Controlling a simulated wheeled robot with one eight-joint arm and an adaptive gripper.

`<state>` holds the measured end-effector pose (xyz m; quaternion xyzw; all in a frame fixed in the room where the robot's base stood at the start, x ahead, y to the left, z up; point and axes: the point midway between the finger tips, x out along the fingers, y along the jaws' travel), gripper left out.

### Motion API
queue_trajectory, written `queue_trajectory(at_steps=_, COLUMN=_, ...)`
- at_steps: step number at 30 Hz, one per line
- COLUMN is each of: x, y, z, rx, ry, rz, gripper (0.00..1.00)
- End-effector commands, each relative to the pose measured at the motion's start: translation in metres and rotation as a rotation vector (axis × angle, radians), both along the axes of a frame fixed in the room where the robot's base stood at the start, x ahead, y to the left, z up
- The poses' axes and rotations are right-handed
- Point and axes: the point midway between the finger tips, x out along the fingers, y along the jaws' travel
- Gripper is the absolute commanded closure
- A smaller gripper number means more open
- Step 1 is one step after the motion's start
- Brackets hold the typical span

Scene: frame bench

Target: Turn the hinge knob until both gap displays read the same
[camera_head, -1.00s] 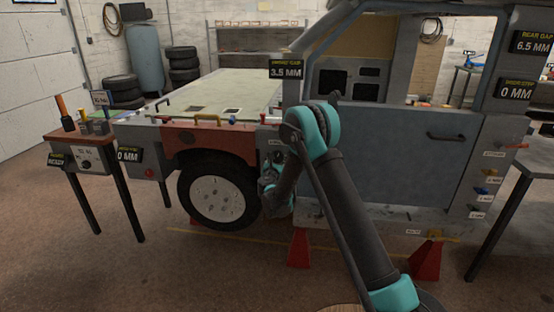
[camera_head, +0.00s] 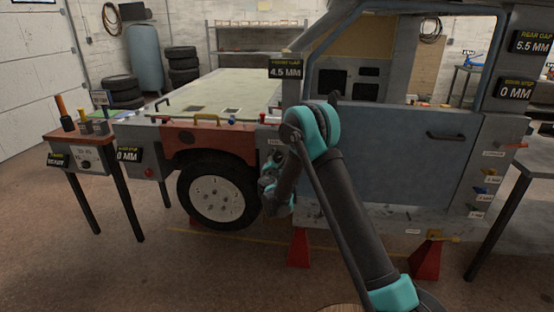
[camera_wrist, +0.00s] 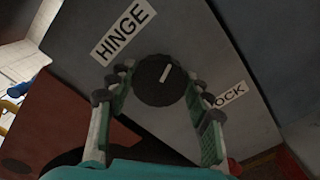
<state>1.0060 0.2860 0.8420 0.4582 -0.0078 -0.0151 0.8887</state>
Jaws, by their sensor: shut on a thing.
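The hinge knob (camera_wrist: 160,80) is round and black with a pale pointer line. In the wrist view it sits between the fingers of my gripper (camera_wrist: 158,92), which is shut on it, beside the HINGE label (camera_wrist: 122,32). In the head view my gripper (camera_head: 272,185) is at the panel behind the front wheel, and the knob is hidden there by my arm. The front gap display (camera_head: 286,72) reads 4.5 MM. The rear gap display (camera_head: 534,42) reads 5.5 MM. The blue door (camera_head: 400,160) hangs in the frame between them.
A second label ending in "OCK" (camera_wrist: 229,94) is close to my right finger. The red fender (camera_head: 210,142) and wheel (camera_head: 217,192) are left of my gripper. Red stands (camera_head: 299,248) are below the door. A side table (camera_head: 82,135) stands at the left.

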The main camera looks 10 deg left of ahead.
Motion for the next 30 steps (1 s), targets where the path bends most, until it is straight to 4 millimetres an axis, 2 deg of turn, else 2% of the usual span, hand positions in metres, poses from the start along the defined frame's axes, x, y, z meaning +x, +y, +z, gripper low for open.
queue_trajectory(at_steps=12, x=-0.0009, y=-0.0007, z=-0.0014, rx=0.213, ry=-0.006, rz=-0.001, gripper=0.79)
queue_trajectory(at_steps=30, x=-0.0011, y=-0.0009, z=-0.0017, rx=0.25, ry=-0.008, rz=-0.001, gripper=0.79)
